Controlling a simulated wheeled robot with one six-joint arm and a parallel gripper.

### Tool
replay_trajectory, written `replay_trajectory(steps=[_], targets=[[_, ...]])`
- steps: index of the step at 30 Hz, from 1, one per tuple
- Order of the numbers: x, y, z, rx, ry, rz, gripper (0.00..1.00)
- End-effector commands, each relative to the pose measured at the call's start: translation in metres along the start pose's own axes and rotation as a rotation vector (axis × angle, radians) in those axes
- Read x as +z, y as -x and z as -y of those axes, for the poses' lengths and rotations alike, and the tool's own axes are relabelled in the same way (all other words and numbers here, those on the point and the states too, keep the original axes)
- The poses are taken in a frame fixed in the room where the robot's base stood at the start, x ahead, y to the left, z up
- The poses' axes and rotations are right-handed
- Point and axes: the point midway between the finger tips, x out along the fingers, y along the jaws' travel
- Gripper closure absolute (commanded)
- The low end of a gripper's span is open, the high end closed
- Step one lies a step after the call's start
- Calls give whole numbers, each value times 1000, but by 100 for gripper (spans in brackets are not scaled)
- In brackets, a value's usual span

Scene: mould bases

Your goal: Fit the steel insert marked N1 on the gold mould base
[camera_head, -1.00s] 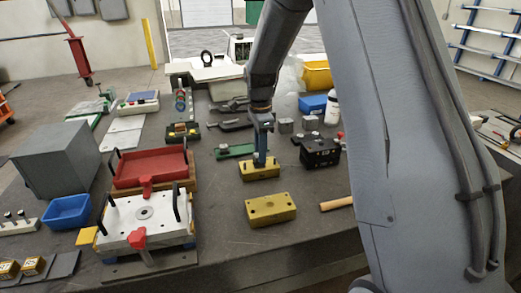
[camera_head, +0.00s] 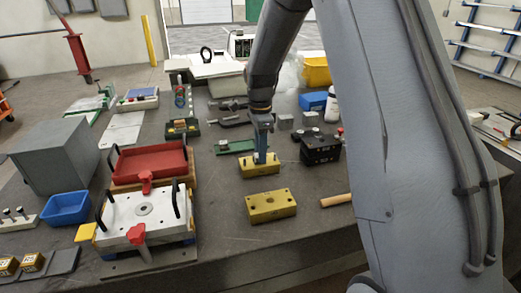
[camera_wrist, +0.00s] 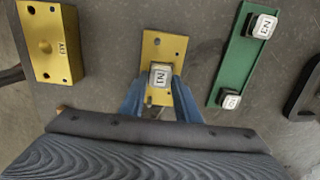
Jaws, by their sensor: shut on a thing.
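My gripper (camera_wrist: 158,90) is shut on a small steel insert marked N1 (camera_wrist: 160,75), which shows between its blue fingers in the wrist view. The insert is over the middle of a gold mould base (camera_wrist: 158,50) with several holes. I cannot tell whether it is seated or just above the surface. In the head view my gripper (camera_head: 261,158) reaches down onto this gold base (camera_head: 271,171), and the insert is mostly hidden by the fingers. A second gold block (camera_head: 271,206) lies nearer the front edge; it also shows in the wrist view (camera_wrist: 50,40).
A green strip (camera_wrist: 238,62) right of the base in the wrist view carries two more steel inserts, one marked N3 (camera_wrist: 262,26). A black box (camera_head: 321,148) stands to the right. A white plate with red clamps (camera_head: 120,213) and a red tray (camera_head: 150,168) stand left.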

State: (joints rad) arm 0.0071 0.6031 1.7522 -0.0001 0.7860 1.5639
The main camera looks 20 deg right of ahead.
Motion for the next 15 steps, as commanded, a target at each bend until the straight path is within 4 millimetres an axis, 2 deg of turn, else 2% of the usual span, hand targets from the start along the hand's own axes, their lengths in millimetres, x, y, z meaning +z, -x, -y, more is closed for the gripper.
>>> replay_trajectory(steps=[8,9,12,15], targets=[[0,0,0,-1,0,0,100],[0,0,0,-1,0,0,66],[0,0,0,0,0,0,49],[0,0,0,0,0,0,49]])
